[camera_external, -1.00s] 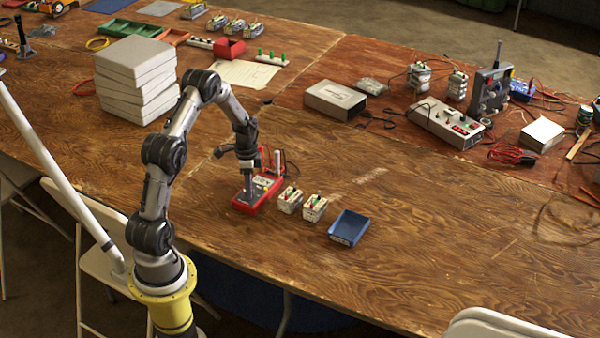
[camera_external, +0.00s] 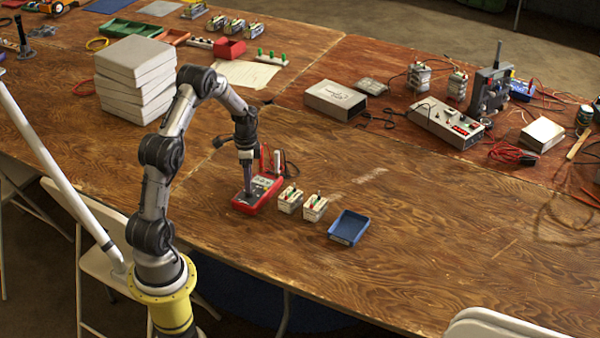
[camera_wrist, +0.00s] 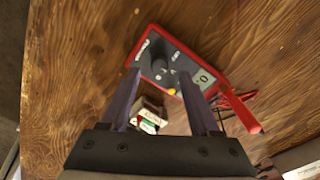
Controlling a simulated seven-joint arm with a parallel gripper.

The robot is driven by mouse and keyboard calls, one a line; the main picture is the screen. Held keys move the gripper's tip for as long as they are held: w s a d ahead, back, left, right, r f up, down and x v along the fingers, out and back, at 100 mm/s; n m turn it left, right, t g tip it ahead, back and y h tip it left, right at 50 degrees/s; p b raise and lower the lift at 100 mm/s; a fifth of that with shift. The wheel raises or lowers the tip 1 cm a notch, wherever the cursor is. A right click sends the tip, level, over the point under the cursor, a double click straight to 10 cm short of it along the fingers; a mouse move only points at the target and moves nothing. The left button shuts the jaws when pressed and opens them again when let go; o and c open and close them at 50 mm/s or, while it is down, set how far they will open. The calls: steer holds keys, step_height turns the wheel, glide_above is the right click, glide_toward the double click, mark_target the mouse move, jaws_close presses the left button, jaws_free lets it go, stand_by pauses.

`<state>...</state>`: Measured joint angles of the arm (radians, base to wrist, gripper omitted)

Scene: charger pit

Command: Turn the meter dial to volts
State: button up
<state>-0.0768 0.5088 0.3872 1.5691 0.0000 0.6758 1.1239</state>
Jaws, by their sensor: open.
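The red meter (camera_external: 266,187) lies on the wooden table in front of my arm, and it shows at the top of the wrist view (camera_wrist: 184,51). It has a dark face, a pale display (camera_wrist: 204,78) and a dark round dial (camera_wrist: 160,66) with a pale mark. My gripper (camera_external: 249,191) is over the dial end of the meter. In the wrist view my gripper (camera_wrist: 160,75) is open, with one finger on each side of the dial. I cannot tell whether the fingers touch the dial, nor read which setting it points to.
Red and dark leads (camera_wrist: 238,108) and a red probe stand at the meter's display end. Two small white blocks with coloured terminals (camera_external: 302,204) stand right of the meter, and a blue tray (camera_external: 349,227) lies beyond them. The table's front right is clear.

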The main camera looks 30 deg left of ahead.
step_height(320, 180, up, 10)
steer(key=shift+r, duration=0.25)
steer(key=shift+r, duration=0.1)
steer(key=s+d+r+n+t, duration=0.1)
steer(key=s+r+t, duration=0.1)
steer(key=s+r, duration=0.55)
steer(key=s+d+r+n+t, duration=0.15)
steer(key=s+r, duration=0.25)
steer(key=r, duration=0.7)
steer(key=s+f+n+t, duration=0.1)
steer(key=s+n, duration=0.3)
steer(key=s, duration=0.4)
steer(key=s+d+f+n+t, duration=0.1)
steer(key=s+f+n, duration=0.2)
steer(key=s, duration=0.6)
steer(key=shift+s+f+n, duration=0.3)
steer(key=shift+n, duration=0.95)
